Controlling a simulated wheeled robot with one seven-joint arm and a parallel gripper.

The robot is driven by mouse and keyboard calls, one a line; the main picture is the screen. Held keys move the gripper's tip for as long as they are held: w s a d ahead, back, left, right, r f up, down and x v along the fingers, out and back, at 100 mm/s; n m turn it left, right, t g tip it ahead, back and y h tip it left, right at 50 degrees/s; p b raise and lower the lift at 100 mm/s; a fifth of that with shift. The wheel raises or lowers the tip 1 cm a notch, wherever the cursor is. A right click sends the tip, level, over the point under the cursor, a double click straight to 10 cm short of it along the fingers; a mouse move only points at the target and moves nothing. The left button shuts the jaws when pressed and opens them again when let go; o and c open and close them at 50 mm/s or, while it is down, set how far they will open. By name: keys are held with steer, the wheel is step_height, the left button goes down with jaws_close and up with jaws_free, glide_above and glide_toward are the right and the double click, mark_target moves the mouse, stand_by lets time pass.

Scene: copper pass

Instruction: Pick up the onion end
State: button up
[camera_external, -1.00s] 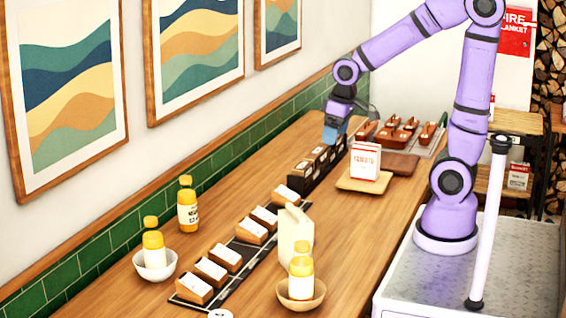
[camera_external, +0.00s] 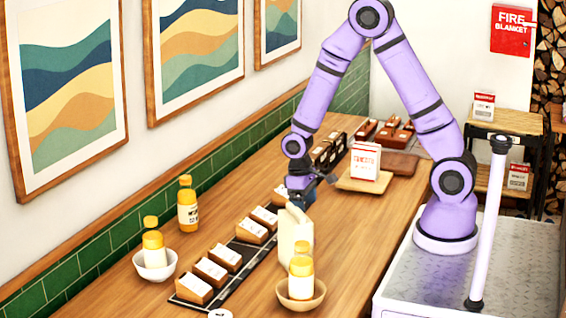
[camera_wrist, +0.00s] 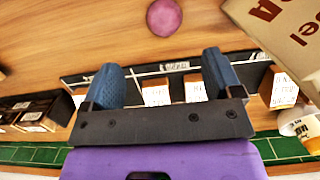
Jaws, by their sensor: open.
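A round pinkish-purple piece, which looks like the onion end (camera_wrist: 164,17), lies on the wooden table at the top of the wrist view. It is beyond my fingertips and apart from them. I cannot make it out in the external view, where the gripper or the carton may hide it. My gripper (camera_wrist: 162,62) is open, with two blue fingers and nothing between them. In the external view my gripper (camera_external: 299,200) hangs low over the table, just behind the cream carton (camera_external: 295,241).
The carton also shows at the wrist view's upper right (camera_wrist: 282,32). A black strip (camera_external: 243,255) holds several small labelled boxes. Dark boxes (camera_external: 328,150) stand farther back. A red-and-white card box (camera_external: 365,161) sits on a board. A yellow bottle (camera_external: 301,265) stands in a bowl.

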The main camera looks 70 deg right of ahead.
steer(key=f, duration=0.4)
steer(key=shift+s+f, duration=0.35)
steer(key=shift+f, duration=0.05)
steer(key=shift+s+a+f, duration=0.15)
steer(key=shift+s+f, duration=0.05)
steer(key=shift+f, duration=1.15)
steer(key=shift+s+a+f, duration=0.15)
steer(key=shift+f, duration=1.15)
steer(key=c, duration=1)
